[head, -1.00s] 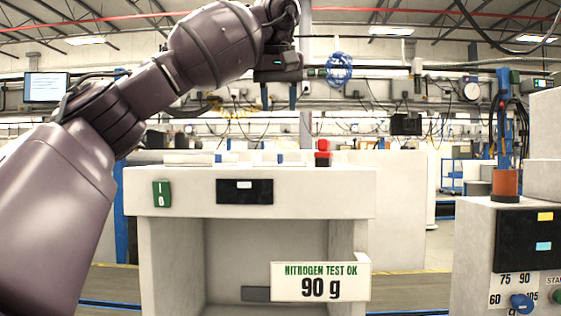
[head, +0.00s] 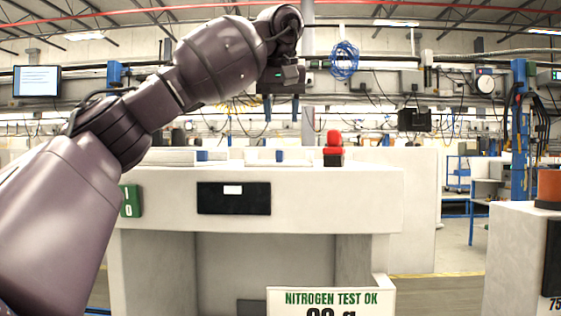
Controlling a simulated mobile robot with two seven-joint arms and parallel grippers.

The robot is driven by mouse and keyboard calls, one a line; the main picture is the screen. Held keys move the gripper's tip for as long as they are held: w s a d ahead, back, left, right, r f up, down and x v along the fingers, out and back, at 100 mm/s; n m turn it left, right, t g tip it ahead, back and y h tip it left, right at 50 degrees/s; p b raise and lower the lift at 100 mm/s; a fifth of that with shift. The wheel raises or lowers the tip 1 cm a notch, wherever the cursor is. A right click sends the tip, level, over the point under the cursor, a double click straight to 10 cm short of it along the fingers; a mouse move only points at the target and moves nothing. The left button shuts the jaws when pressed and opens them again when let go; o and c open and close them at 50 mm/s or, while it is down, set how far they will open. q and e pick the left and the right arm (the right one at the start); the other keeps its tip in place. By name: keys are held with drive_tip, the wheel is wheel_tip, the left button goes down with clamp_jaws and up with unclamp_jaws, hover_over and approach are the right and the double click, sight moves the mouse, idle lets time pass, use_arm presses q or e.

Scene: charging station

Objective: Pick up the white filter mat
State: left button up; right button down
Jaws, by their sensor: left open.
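I cannot clearly pick out a white filter mat. Two low, flat white items with blue pieces, a left one (head: 170,158) and a right one (head: 265,157), lie on top of the white station (head: 330,190); I cannot tell whether either is or holds the mat. My left gripper (head: 281,107) hangs above and behind the station top in the picture, fingers pointing down, open and with nothing visible between them. My right gripper is out of view.
A red-and-black device (head: 333,150) stands on the station top. The front carries a green switch (head: 131,201), a black panel (head: 234,198) and a "NITROGEN TEST OK" sign (head: 331,299). A white cabinet (head: 515,260) stands right, with open floor between.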

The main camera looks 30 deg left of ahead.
sight(280, 157)
use_arm(q)
drive_tip(key=shift+x, duration=1.9)
drive_tip(key=x, duration=0.2)
drive_tip(key=a+x, duration=0.1)
drive_tip(key=x, duration=0.1)
drive_tip(key=shift+w, duration=0.25)
drive_tip(key=shift+w+f, duration=0.1)
drive_tip(key=shift+f, duration=0.1)
drive_tip(key=shift+d, duration=0.1)
clamp_jaws()
